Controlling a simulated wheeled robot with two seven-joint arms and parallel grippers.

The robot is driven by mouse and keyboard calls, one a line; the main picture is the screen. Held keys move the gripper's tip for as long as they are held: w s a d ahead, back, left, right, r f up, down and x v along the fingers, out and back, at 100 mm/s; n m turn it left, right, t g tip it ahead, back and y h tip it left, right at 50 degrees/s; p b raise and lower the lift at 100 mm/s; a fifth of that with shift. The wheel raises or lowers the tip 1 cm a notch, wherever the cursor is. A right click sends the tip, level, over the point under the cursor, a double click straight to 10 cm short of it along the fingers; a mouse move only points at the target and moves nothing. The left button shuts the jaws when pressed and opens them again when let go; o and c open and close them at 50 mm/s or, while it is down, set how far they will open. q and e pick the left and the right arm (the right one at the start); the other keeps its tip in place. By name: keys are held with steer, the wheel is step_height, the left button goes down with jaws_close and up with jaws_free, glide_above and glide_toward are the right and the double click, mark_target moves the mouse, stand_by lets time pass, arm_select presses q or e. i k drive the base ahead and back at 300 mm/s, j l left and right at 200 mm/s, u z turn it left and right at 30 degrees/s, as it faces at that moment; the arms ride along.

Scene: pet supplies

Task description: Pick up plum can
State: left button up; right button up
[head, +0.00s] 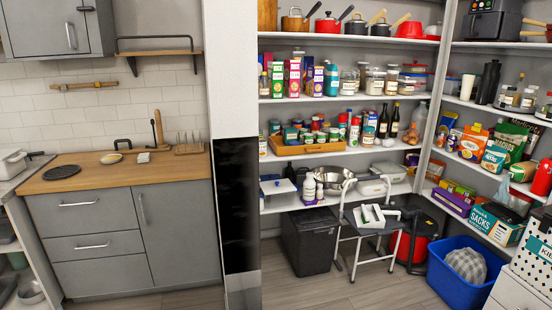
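I cannot single out a plum can for certain. Several small cans and jars stand in and around a wooden tray (290,150) on the middle pantry shelf, but they are too small to tell their labels or exact colours. Neither my left nor my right gripper shows in the head view.
A folding step stool (376,257) with white items on it stands before the shelves. A dark bin (308,243) is to its left and a blue tub (447,278) to its right. A wooden counter (120,176) is at left. The floor (300,292) in front is clear.

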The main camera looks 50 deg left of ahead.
mark_target(263, 153)
steer(key=i+l+z, duration=0.35)
steer(key=i+l, duration=0.2)
steer(key=l, duration=0.35)
steer(key=i+l+z, duration=0.35)
steer(key=i+l, duration=0.3)
steer(key=l, duration=0.15)
steer(key=i+u, duration=0.85)
steer(key=i+l+u, duration=0.25)
steer(key=i+u, duration=0.2)
steer(key=i+j+u, duration=0.2)
steer(key=i+u, duration=0.5)
steer(key=u, duration=0.2)
steer(key=i+u, duration=0.4)
steer(key=i+l+u, duration=0.2)
steer(key=u, duration=0.25)
steer(key=i+l+u, duration=0.7)
steer(key=i+l, duration=0.05)
steer(key=l, duration=0.05)
